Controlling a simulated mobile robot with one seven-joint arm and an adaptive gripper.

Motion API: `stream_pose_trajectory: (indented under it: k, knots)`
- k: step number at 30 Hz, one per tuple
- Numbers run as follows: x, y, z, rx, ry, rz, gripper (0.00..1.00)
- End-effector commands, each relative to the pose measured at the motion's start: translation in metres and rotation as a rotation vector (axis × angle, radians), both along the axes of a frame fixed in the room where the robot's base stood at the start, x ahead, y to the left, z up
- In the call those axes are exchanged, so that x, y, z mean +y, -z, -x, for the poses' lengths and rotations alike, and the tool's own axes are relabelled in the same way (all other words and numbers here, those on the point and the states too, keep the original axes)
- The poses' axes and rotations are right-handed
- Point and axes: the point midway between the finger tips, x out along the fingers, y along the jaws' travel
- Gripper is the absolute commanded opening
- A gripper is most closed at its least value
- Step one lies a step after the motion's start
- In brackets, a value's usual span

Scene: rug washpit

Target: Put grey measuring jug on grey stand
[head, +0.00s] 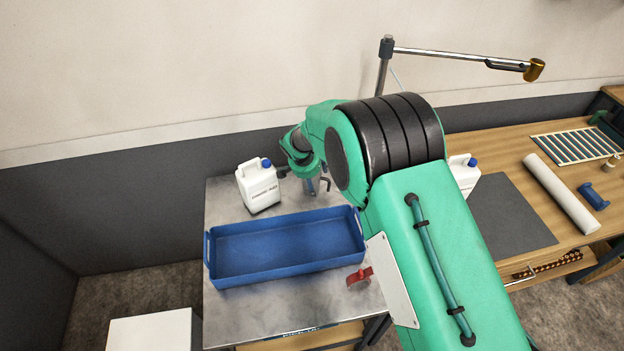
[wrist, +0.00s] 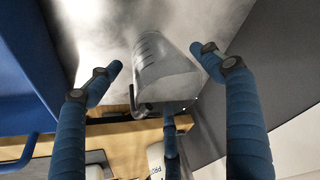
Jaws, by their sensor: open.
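The grey measuring jug (wrist: 165,68), see-through with dark marks on its side, shows in the wrist view above the metal table top. My gripper (wrist: 157,57) is open, with its blue fingers spread on both sides of the jug and a third finger below it in the picture. I see no finger clearly closed on the jug. In the head view my gripper (head: 318,184) is small and partly hidden by my arm, at the back of the metal table. I cannot make out a grey stand for certain in either view.
A blue tray (head: 225,276) takes up the middle of the metal table (head: 300,312). A white canister (head: 258,188) stands behind it, left of my gripper. A red tool (head: 359,277) lies to the tray's right. A wooden bench with a dark mat (head: 508,212) and white roll (head: 562,195) is at right.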

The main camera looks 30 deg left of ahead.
Motion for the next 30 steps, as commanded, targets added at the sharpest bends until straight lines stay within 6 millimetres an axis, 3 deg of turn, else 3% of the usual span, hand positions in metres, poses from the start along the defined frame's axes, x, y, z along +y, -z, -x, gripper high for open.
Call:
stream_pose_trajectory:
  k: [21,30]
  knots:
    - [-0.005,-0.096,0.036,-0.002,0.0,-0.001,0.8]
    - [-0.006,-0.11,0.042,-0.001,0.0,-0.001,0.8]
